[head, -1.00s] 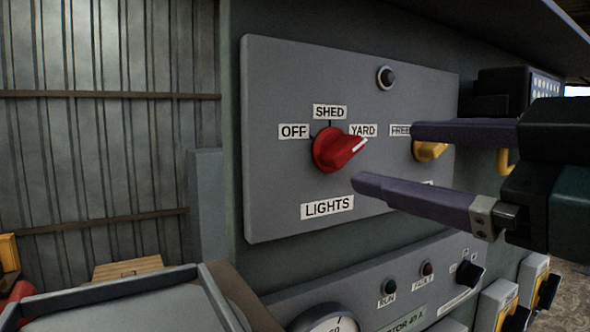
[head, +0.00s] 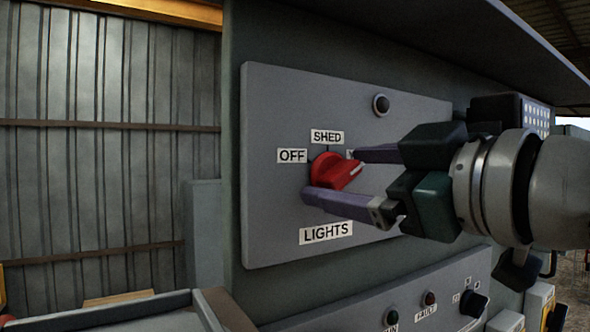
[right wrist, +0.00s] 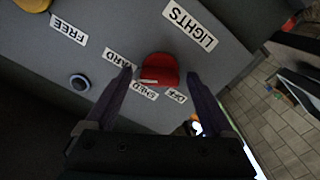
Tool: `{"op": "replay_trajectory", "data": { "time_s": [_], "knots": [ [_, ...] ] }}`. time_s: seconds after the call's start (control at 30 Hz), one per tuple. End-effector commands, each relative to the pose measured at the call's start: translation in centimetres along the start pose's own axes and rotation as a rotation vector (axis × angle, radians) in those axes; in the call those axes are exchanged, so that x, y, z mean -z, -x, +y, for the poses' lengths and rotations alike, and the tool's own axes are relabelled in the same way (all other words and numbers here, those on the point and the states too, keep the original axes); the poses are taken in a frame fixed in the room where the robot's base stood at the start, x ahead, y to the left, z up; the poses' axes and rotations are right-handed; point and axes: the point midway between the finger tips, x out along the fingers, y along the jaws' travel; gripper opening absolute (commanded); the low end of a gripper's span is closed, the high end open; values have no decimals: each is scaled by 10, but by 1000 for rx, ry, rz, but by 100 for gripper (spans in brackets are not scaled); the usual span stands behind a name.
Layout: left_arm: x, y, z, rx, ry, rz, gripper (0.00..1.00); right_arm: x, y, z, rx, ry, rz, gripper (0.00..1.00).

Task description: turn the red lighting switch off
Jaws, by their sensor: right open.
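The red lighting switch (head: 332,172) is a rotary knob on a grey panel (head: 275,100), above the LIGHTS label (head: 326,232). Labels OFF (head: 292,156) and SHED (head: 327,137) stand around it; YARD is mostly hidden in the head view. The knob's white mark points right, toward YARD. My right gripper (head: 328,174) is open, one finger above right of the knob and one below it. In the right wrist view the knob (right wrist: 160,70) shows between the fingertips, with YARD (right wrist: 120,59) beside one finger. I cannot tell whether the fingers touch it. My left gripper is out of view.
A dark round lamp (head: 381,104) sits on the panel above right of the knob. A lower panel with RUN and FAULT lamps (head: 430,299) and a black knob (head: 473,304) is below. An overhanging ledge (head: 420,40) runs above. The yellow knob (right wrist: 33,4) shows only in the wrist view.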

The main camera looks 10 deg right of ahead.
Motion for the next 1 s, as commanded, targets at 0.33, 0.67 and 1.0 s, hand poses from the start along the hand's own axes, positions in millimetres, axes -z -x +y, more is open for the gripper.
{"op": "replay_trajectory", "data": {
  "time_s": [0.33,0.67,1.0],
  "knots": [
    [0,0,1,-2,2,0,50,0,0,0,0,-1,0,56],
    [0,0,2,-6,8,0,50,0,0,0,0,-1,0,19],
    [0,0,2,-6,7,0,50,0,0,0,0,9,0,2]
  ]
}}
